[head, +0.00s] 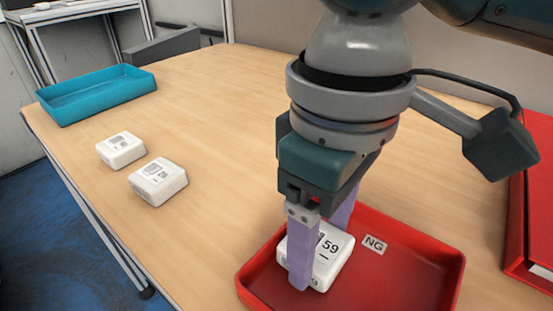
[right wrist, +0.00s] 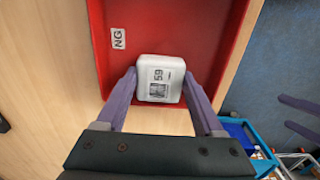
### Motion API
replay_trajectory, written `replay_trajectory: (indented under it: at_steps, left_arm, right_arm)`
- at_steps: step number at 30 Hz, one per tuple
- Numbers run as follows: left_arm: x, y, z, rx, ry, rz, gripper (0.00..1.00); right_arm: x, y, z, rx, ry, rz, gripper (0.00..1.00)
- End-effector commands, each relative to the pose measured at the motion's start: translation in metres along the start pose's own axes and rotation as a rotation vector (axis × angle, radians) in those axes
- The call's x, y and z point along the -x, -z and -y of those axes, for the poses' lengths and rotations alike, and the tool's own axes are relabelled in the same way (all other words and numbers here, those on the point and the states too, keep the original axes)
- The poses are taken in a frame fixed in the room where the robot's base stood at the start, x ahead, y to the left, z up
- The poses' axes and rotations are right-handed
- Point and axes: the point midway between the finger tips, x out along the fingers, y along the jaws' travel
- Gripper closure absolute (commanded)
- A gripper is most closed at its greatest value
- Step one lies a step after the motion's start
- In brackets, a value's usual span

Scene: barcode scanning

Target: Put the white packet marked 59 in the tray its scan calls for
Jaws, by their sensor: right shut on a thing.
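The white packet marked 59 (head: 332,252) is between the fingers of my right gripper (head: 322,245), which is shut on it. The packet is in the red tray labelled NG (head: 425,285), near its left side; I cannot tell whether it touches the tray floor. In the right wrist view the packet (right wrist: 160,78) sits between both purple fingers, its label facing up, with the red tray (right wrist: 205,25) around and beneath it.
Two white packets, one farther (head: 120,149) and one nearer (head: 158,181), lie on the wooden table (head: 215,110) at left. A blue tray (head: 97,94) stands at the far left corner. A red bin (head: 540,205) is at the right edge. The middle of the table is clear.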

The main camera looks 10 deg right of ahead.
Motion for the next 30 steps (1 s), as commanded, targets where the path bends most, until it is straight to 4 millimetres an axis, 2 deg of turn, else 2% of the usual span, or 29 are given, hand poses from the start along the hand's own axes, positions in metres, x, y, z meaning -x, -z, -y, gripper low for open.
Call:
replay_trajectory:
  at_steps: [11,12,18,19,26,30]
  left_arm:
    - [0.001,0.0,0.0,0.0,0.0,0.0,0.0]
    - [0.0,0.0,0.0,0.0,0.0,0.0,0.0]
    - [0.0,0.0,0.0,0.0,0.0,0.0,0.0]
    - [0.0,0.0,0.0,0.0,0.0,0.0,0.0]
    - [0.0,0.0,0.0,0.0,0.0,0.0,0.0]
    - [0.002,0.001,0.0,0.0,0.0,0.0,0.0]
  right_arm:
    - [-0.005,0.0,0.0,0.0,0.001,-0.002,0.96]
    - [-0.005,0.001,0.0,0.0,0.0,-0.002,0.26]
    - [-0.005,0.001,0.0,0.0,0.0,-0.002,0.04]
    - [-0.005,0.0,0.0,0.0,0.0,-0.001,0.01]
    - [-0.004,0.001,0.0,0.0,0.0,-0.002,0.01]
    - [0.007,0.001,0.0,0.001,-0.001,-0.004,0.01]
